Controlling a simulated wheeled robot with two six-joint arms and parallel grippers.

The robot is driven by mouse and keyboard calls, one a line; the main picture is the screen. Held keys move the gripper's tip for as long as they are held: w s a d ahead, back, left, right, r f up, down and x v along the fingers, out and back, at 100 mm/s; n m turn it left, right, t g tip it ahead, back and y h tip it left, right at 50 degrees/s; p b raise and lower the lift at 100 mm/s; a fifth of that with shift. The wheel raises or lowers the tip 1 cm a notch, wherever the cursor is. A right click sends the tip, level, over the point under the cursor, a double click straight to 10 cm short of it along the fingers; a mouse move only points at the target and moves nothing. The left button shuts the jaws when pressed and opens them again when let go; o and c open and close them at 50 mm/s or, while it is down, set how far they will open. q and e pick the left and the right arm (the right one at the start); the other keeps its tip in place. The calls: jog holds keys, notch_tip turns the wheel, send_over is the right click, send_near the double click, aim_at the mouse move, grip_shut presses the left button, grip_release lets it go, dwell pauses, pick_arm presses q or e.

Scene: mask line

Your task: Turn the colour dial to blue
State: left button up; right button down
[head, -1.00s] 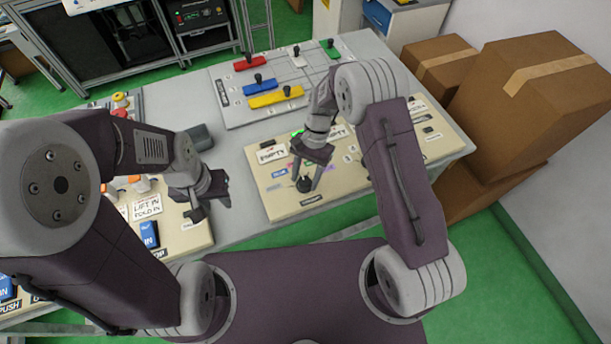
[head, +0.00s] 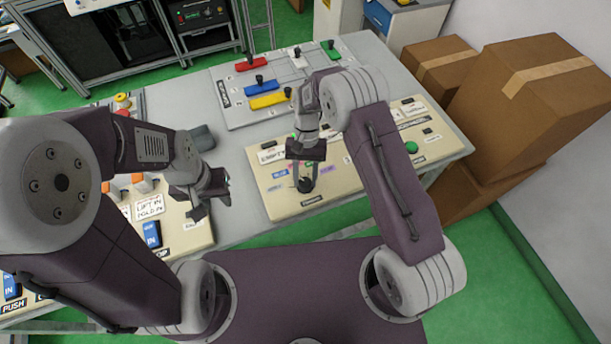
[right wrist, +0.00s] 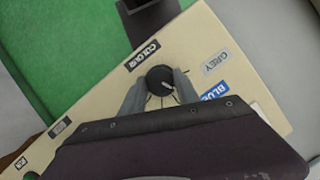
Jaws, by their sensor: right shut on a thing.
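The colour dial is a round black knob on a cream panel, seen in the right wrist view (right wrist: 160,79) and low on the panel in the head view (head: 305,186). Its white pointer mark faces the side with the grey label (right wrist: 215,62) and the blue label (right wrist: 212,91); which one it lines up with is hard to tell. My right gripper (head: 305,178) is shut on the dial from above, one finger on each side in the right wrist view (right wrist: 160,88). My left gripper (head: 213,197) is open and empty over the left panel's edge.
A board with red, blue, yellow and green sliding blocks (head: 270,100) lies behind the cream panel (head: 350,188). A green button (head: 411,147) is at its right. The left panel (head: 190,238) carries several switches. Cardboard boxes (head: 520,100) stand at the right.

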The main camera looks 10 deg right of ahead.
jog(key=shift+n+h, duration=0.4)
jog(key=shift+n, duration=0.7)
jog(key=c, duration=0.9)
grip_release()
jog(key=v, duration=0.9)
jog(key=shift+a+r+b, duration=0.1)
jog(key=shift+b, duration=0.3)
